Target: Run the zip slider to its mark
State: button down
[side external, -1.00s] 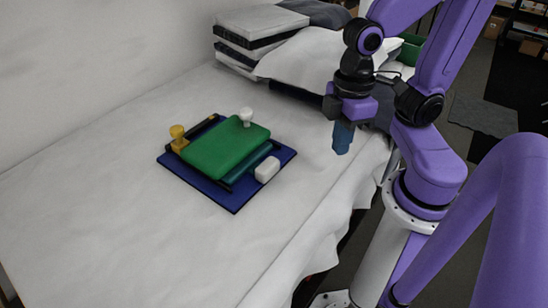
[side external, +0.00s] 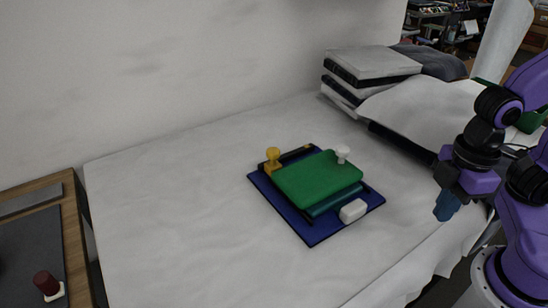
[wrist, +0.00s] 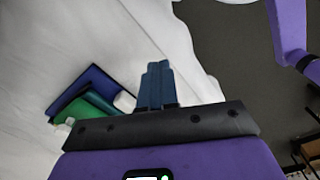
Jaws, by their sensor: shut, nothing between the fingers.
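A dark blue board (side external: 313,238) lies on the white-covered table, with a green padded slab (side external: 318,180) on it. A yellow knob (side external: 272,158) stands at a dark rail on the slab's left back side. A white knob (side external: 342,152) stands at its back right, and a white block (side external: 353,211) sits near the board's front right edge. I cannot tell for sure which part is the zip slider or its mark. My gripper (side external: 444,212) is shut and empty, apart from the board to its right. In the wrist view, the shut blue fingers (wrist: 157,85) are right of the board (wrist: 97,78).
Stacked books (side external: 365,68) and a rumpled white cloth (side external: 415,110) lie at the back right. A wooden-edged surface (side external: 75,235) at the left holds a dark red knob-shaped thing (side external: 46,283). The table left of and in front of the board is clear.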

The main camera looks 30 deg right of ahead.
jog(key=c, duration=1.4)
grip_release()
jog(key=o, duration=0.7)
jog(key=shift+w+a+r, duration=0.4)
jog(key=shift+w+a, duration=0.15)
jog(key=shift+w, duration=0.05)
jog(key=shift+w+a+r, duration=0.35)
jog(key=shift+w+a, duration=0.2)
jog(key=shift+w, duration=0.05)
jog(key=shift+c, duration=0.2)
notch_tip(320, 180, up, 12)
jog(key=m, duration=0.4)
send_over(273, 150)
notch_tip(273, 150, down, 17)
jog(key=shift+r, duration=0.2)
